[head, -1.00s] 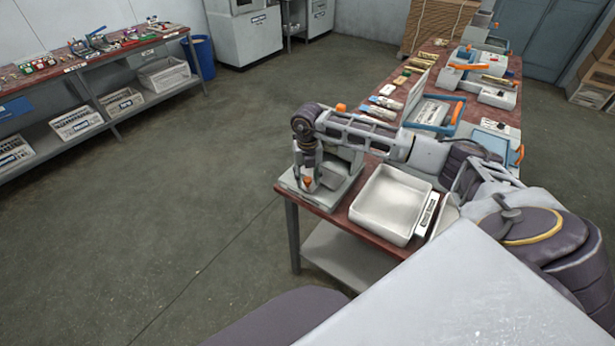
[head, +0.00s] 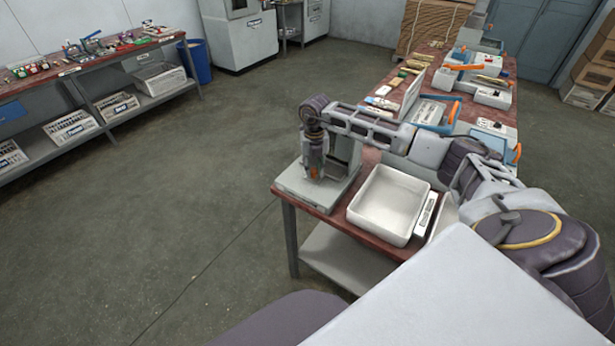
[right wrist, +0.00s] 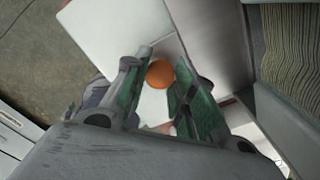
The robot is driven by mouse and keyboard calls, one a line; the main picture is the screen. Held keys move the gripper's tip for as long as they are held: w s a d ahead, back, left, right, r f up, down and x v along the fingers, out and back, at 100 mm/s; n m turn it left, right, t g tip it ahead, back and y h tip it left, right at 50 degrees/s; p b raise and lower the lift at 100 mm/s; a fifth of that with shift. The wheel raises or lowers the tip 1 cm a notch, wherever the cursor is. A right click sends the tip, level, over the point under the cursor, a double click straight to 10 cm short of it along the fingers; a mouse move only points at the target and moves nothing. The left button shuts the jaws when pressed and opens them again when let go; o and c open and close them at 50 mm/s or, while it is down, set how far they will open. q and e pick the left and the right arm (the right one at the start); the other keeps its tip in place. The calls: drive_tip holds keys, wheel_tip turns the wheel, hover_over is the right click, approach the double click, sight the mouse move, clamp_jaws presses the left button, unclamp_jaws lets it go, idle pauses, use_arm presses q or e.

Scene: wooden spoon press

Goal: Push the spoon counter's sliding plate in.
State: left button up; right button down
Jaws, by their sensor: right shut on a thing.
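The spoon counter (head: 300,187) is a grey device on the near left corner of the red-topped table. My right gripper (head: 315,174) points down over its base, in front of its upright body. Its fingers are shut on an orange knob, which shows between the fingertips in the right wrist view (right wrist: 160,73). A pale flat surface (right wrist: 105,25) lies beyond the knob there. I cannot tell where the sliding plate's edges are, as the gripper covers much of it. My left gripper is not in view.
A white tray (head: 412,238) stands right of the counter on the red-topped table (head: 292,203). Several devices and a white panel crowd the table further back. Open floor lies to the left. A side bench (head: 85,65) and a blue bin (head: 195,62) are further off.

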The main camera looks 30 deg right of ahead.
drive_tip(key=shift+w+d, duration=0.25)
drive_tip(key=shift+d, duration=0.3)
drive_tip(key=c, duration=1.4)
unclamp_jaws()
drive_tip(key=shift+c, duration=0.2)
drive_tip(key=shift+o, duration=1.5)
drive_tip(key=shift+r, duration=0.5)
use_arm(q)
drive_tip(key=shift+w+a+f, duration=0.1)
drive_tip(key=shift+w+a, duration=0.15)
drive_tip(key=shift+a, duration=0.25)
use_arm(e)
wheel_tip(320, 180, up, 11)
